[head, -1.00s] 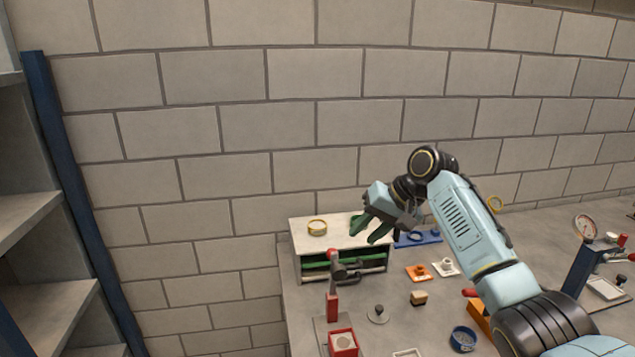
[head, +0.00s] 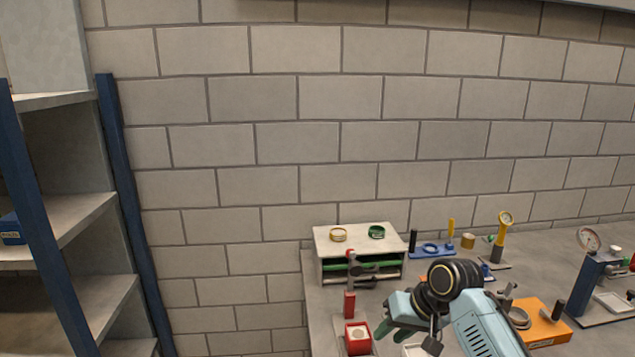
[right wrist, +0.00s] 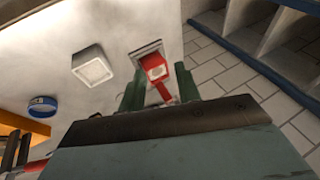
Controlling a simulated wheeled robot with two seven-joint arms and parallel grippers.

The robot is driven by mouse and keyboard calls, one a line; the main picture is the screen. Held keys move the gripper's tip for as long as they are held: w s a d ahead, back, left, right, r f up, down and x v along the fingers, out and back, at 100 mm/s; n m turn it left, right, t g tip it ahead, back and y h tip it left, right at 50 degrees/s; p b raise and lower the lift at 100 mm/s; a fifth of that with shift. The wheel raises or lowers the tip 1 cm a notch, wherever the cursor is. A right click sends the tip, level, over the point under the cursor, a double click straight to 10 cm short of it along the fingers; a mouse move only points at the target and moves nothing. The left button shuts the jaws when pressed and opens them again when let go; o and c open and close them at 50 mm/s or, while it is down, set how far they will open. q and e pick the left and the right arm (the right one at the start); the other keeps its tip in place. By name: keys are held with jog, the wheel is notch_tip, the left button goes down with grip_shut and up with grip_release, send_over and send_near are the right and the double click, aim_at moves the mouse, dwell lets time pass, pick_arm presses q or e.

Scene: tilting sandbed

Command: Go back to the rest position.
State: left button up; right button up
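My right gripper (head: 403,332) is at the lower middle of the head view, above the bench, with its green fingers pointing down and left. In the right wrist view the two green fingers (right wrist: 158,88) are spread apart. Nothing shows held between them; a red box (right wrist: 155,70) appears beyond them on the bench. The same red box shows in the head view (head: 358,339), left of the gripper. My left gripper is not in view.
An orange block (head: 546,328) and a blue gauge stand (head: 587,285) are to the right. Blue-posted shelving (head: 139,220) stands left, with bare wall between.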

jog(key=s+d+f+h, duration=0.1)
jog(key=s+f, duration=0.9)
jog(key=s, duration=0.4)
jog(key=s+d+n+h, duration=0.1)
jog(key=s+d+h, duration=0.15)
jog(key=s, duration=0.75)
jog(key=s+d+h, duration=0.1)
jog(key=s+d, duration=0.3)
jog(key=s, duration=0.6)
notch_tip(320, 180, down, 31)
jog(key=s+b, duration=0.2)
jog(key=b, duration=0.5)
pick_arm(q)
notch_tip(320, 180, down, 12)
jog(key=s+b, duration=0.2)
jog(key=b, duration=0.3)
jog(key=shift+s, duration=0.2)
pick_arm(e)
jog(key=s+d+f+g, duration=0.2)
jog(key=s+f, duration=1.4)
jog(key=f, duration=0.3)
jog(key=shift+d+f, duration=0.15)
jog(key=shift+f, duration=0.1)
